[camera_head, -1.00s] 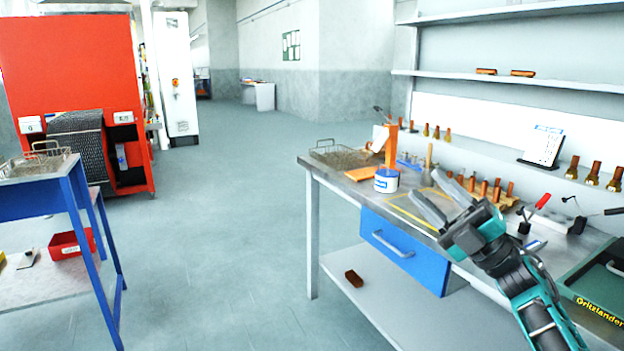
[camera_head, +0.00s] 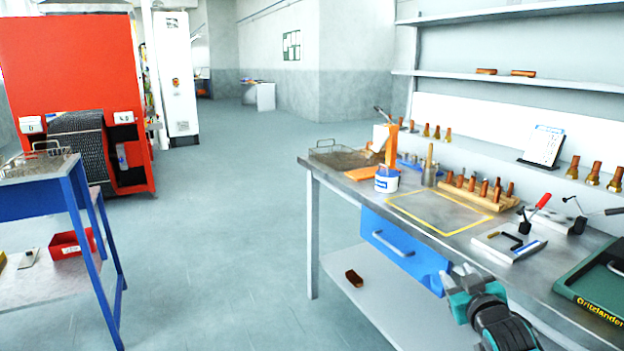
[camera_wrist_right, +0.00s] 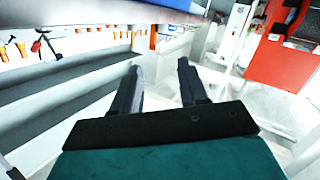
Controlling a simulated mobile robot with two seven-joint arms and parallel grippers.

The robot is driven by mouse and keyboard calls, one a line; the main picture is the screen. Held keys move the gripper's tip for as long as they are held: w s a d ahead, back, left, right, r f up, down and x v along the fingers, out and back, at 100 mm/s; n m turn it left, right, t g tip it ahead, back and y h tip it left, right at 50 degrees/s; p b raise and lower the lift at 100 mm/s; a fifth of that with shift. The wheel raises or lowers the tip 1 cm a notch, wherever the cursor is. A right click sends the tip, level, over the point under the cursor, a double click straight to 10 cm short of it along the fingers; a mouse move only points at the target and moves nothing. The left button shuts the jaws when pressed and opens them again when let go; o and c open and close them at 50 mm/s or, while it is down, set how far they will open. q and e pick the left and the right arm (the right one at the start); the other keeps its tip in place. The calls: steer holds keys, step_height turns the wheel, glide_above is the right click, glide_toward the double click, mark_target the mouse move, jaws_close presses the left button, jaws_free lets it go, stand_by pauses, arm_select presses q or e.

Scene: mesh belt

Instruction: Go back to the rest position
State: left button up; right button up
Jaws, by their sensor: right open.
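My right gripper (camera_head: 457,279) is in the lower right of the head view, in front of the workbench's front edge and beside the blue drawer (camera_head: 400,250). Its two fingers are apart, with nothing between them. The right wrist view shows the same open, empty fingers (camera_wrist_right: 158,85). The workbench (camera_head: 470,228) has a yellow outlined rectangle (camera_head: 440,212) on its top, and the rectangle is empty. My left gripper is not in view.
On the bench stand a white-and-blue tub (camera_head: 386,180), a wooden rack of copper pieces (camera_head: 480,192), a wire basket (camera_head: 345,155) and a green case (camera_head: 598,285). A blue-framed table (camera_head: 40,200) and red machine (camera_head: 65,70) are left. The floor between (camera_head: 220,240) is clear.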

steer(key=s+a+f+g+y, duration=0.1)
steer(key=s+a+f, duration=0.3)
steer(key=s+f, duration=0.35)
steer(key=s+a+f+g+y, duration=0.1)
steer(key=s+a+f+g, duration=0.1)
steer(key=s+a+f, duration=0.4)
steer(key=s+a+f+g, duration=0.1)
steer(key=s+f, duration=0.2)
steer(key=s, duration=0.6)
steer(key=s+a+f+g, duration=0.1)
steer(key=s+f, duration=0.2)
steer(key=s, duration=0.6)
steer(key=shift+s+a+f+m+g+y, duration=0.15)
steer(key=shift+s+a+m+g+y, duration=0.15)
steer(key=shift+s+a+m, duration=0.1)
